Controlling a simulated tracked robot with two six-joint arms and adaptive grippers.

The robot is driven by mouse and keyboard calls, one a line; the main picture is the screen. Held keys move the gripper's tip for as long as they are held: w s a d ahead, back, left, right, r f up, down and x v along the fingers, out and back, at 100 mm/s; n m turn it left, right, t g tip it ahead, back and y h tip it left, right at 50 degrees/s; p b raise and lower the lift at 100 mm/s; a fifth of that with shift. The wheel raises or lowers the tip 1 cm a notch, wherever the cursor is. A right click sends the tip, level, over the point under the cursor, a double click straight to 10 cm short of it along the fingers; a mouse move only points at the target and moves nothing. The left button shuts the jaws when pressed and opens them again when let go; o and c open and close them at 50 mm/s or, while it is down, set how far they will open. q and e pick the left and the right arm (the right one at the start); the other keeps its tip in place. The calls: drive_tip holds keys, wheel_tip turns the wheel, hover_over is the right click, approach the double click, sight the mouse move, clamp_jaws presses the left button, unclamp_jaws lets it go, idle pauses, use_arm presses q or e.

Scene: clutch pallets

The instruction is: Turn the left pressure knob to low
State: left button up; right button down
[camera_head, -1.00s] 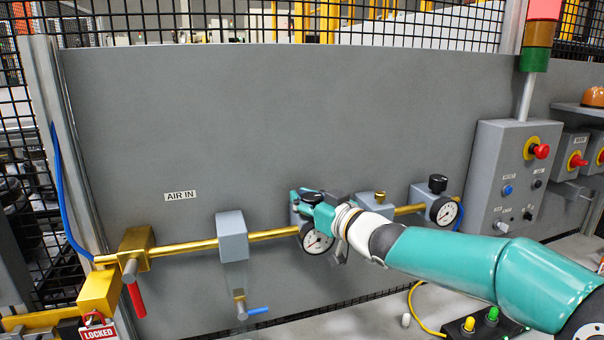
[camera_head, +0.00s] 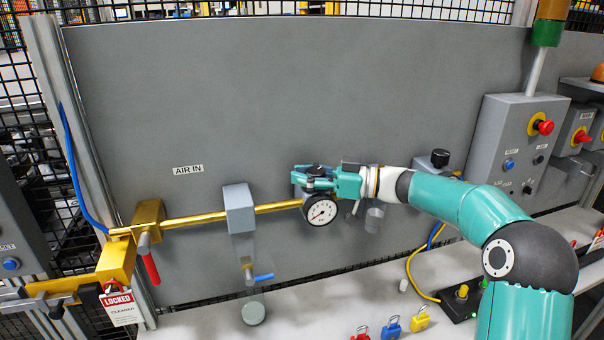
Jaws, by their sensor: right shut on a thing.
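The left pressure knob (camera_head: 317,171) is a black knob above a round white gauge (camera_head: 320,211) on the brass air line. My right gripper (camera_head: 312,178) comes in from the right and is shut on this knob, its teal fingers at the knob's sides. The fingers hide part of the knob, and I see no marking that tells its setting. The gauge needle is too small to read surely. The right pressure knob (camera_head: 440,158) is black and stands free, its gauge hidden behind my arm. My left gripper is not in view.
A grey block (camera_head: 239,209) sits on the brass pipe (camera_head: 190,221) left of the gauge. A red-handled valve (camera_head: 151,265) and a red lock tag (camera_head: 120,305) are at the left. Several coloured padlocks (camera_head: 391,327) lie on the bench. A grey control box (camera_head: 515,150) stands right.

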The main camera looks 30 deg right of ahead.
drive_tip(key=shift+s+n+g+y, duration=0.15)
drive_tip(key=shift+n+g+y, duration=0.85)
drive_tip(key=shift+g, duration=0.3)
drive_tip(key=c, duration=1.2)
unclamp_jaws()
drive_tip(key=shift+o, duration=1.4)
drive_tip(key=shift+s+d, duration=0.1)
drive_tip(key=shift+d, duration=0.05)
drive_tip(key=v, duration=1.1)
drive_tip(key=shift+d, duration=0.35)
